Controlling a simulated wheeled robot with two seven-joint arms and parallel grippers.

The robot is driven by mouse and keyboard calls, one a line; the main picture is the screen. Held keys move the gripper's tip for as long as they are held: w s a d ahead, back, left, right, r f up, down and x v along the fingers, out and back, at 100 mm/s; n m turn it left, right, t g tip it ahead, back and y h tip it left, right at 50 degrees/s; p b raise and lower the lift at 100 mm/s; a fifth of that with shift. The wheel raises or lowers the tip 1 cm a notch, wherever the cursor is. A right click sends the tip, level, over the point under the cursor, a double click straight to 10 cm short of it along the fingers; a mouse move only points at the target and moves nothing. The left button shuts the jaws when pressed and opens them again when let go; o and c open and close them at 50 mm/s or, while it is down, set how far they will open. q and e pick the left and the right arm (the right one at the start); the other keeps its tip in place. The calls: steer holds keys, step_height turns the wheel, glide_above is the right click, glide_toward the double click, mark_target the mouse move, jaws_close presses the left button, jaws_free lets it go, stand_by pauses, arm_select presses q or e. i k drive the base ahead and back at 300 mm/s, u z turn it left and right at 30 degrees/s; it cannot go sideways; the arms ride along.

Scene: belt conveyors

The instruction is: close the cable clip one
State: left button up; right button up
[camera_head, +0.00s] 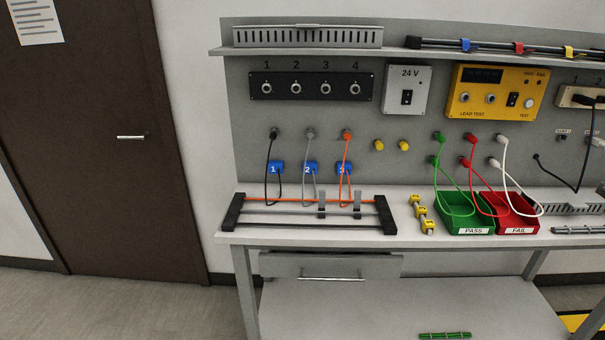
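A cable rack with black end blocks (233,212) stands on the left of the bench top, with an orange cable (293,201) and grey and black lines running across it. Two grey upright clips stand on it, a left one (322,203) and a right one (357,203). Both look raised, but they are too small to tell for sure. I see no number on either clip, so I cannot tell which is clip one. Blue tags numbered 1 (274,168), 2 (310,168) and 3 (344,168) hang on the cables above. Neither of my grippers is in view.
Right of the rack are yellow blocks (421,213), a green PASS tray (473,232) and a red FAIL tray (517,231). A backboard (240,120) with devices rises behind the bench. A drawer (330,266) sits beneath. Floor at the left is clear.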

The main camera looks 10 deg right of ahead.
mark_target(323, 193)
steer(key=z, duration=0.65)
steer(key=i, duration=1)
steer(key=z, duration=0.85)
